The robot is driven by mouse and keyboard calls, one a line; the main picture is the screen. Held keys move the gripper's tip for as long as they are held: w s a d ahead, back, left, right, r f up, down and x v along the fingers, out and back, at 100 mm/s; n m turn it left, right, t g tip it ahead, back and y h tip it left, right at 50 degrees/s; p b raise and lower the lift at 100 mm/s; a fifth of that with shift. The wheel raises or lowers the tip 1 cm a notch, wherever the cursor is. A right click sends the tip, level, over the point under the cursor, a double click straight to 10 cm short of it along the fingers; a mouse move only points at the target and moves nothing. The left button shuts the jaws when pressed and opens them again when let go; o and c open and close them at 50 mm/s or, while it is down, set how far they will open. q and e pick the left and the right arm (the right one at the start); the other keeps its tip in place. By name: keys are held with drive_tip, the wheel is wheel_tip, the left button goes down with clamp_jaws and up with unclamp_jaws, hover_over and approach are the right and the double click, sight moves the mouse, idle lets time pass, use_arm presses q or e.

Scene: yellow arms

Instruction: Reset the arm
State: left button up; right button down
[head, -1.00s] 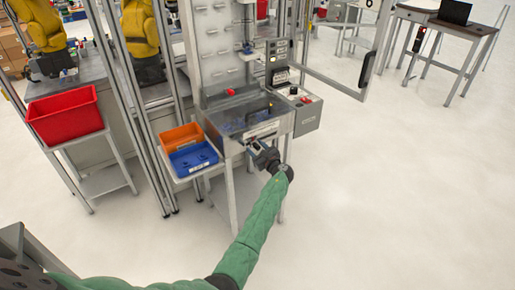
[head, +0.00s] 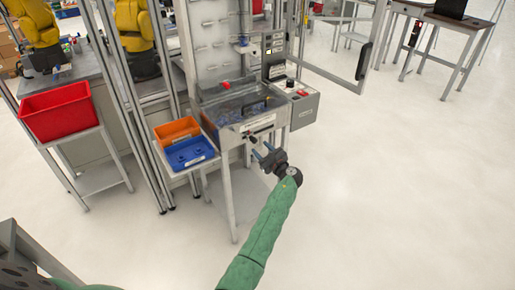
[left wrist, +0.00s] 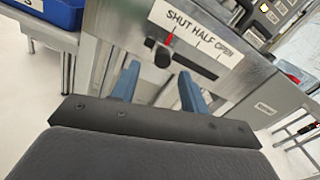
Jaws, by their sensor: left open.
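My left gripper (head: 258,150) is at the end of the green arm, in front of the metal workstation (head: 240,110). In the left wrist view its two blue fingers (left wrist: 157,87) stand apart with nothing between them. Beyond the fingertips is a black knob (left wrist: 162,57) in a slot, under a label (left wrist: 200,30) reading SHUT, HALF, OPEN. A red pointer shows just above the knob, near the SHUT end. The fingers look apart from the knob. My right gripper is in neither view.
An orange bin (head: 176,132) and a blue bin (head: 190,153) sit on a side shelf left of the workstation. A red bin (head: 60,112) stands on a stand farther left. A control box (head: 297,102) is on the workstation's right. The floor (head: 400,190) at right is clear.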

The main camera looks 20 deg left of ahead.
use_arm(q)
drive_tip(key=shift+s+d, duration=0.3)
drive_tip(key=shift+d, duration=0.15)
idle(0.3)
drive_tip(key=s+d+f+n+g+h, duration=0.2)
drive_tip(key=s+d+f+n+h, duration=0.3)
drive_tip(key=s+f+n+h, duration=0.35)
drive_tip(key=s+d+f+n+g+h, duration=0.2)
drive_tip(key=s+d+f+n+h, duration=0.25)
drive_tip(key=s+f+n, duration=0.55)
drive_tip(key=s+f+g, duration=0.2)
drive_tip(key=s+f, duration=0.4)
drive_tip(key=s, duration=0.7)
drive_tip(key=s+a+f+n+g+h, duration=0.1)
drive_tip(key=s+f, duration=0.6)
drive_tip(key=s, duration=0.5)
drive_tip(key=s+f+n+g+h, duration=0.1)
drive_tip(key=s+f, duration=0.5)
drive_tip(key=s, duration=0.7)
drive_tip(key=shift+s+a+f+g, duration=0.3)
drive_tip(key=shift+g, duration=0.5)
